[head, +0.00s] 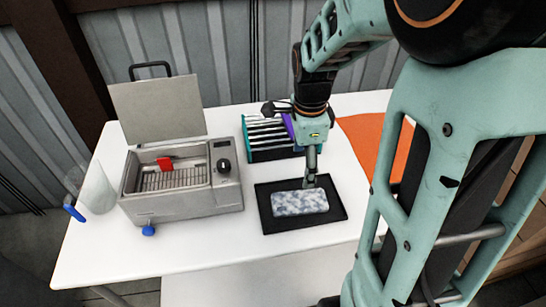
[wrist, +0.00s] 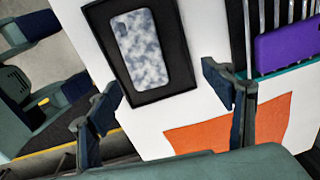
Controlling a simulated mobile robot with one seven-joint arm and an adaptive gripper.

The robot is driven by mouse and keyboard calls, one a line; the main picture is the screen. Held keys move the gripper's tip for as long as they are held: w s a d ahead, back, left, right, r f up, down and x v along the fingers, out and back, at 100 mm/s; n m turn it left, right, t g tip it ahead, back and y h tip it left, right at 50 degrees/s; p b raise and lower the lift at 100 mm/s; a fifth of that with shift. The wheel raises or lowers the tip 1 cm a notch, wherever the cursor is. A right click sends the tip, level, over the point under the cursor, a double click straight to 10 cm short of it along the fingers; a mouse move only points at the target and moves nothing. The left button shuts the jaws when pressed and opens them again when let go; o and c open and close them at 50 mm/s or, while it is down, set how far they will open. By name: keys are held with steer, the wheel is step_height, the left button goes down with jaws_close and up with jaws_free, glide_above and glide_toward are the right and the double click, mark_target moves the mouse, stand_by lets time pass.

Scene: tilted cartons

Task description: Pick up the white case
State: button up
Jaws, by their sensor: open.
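The white case (head: 299,203) is a flat, rounded phone case with a mottled white and blue-grey pattern. It lies on a black tray (head: 340,216) on the table, and in the wrist view (wrist: 140,50) it is at top center, with a camera cutout at one end. My gripper (head: 310,182) is over the back right part of the tray, close to the case's back edge. In the wrist view its two fingers (wrist: 161,84) are spread wide with nothing between them. Whether a finger touches the case or tray, I cannot tell.
Behind the tray stands a slotted rack (head: 265,136) holding a purple case (wrist: 290,45). An orange mat (head: 372,140) lies to the right. At left is a metal box (head: 190,202) with its lid raised and a red item (head: 165,163) inside. The table front is clear.

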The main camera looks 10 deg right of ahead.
steer(key=s+a+f+g, duration=0.1)
steer(key=s+a, duration=0.1)
glide_above(296, 201)
steer(key=f, duration=0.5)
steer(key=shift+s+a, duration=0.1)
steer(key=shift+s, duration=0.1)
steer(key=shift+w+f, duration=0.15)
steer(key=shift+f, duration=1.25)
steer(key=shift+w+f, duration=0.1)
steer(key=shift+f, duration=1.3)
steer(key=c, duration=1.1)
steer(key=shift+r, duration=0.15)
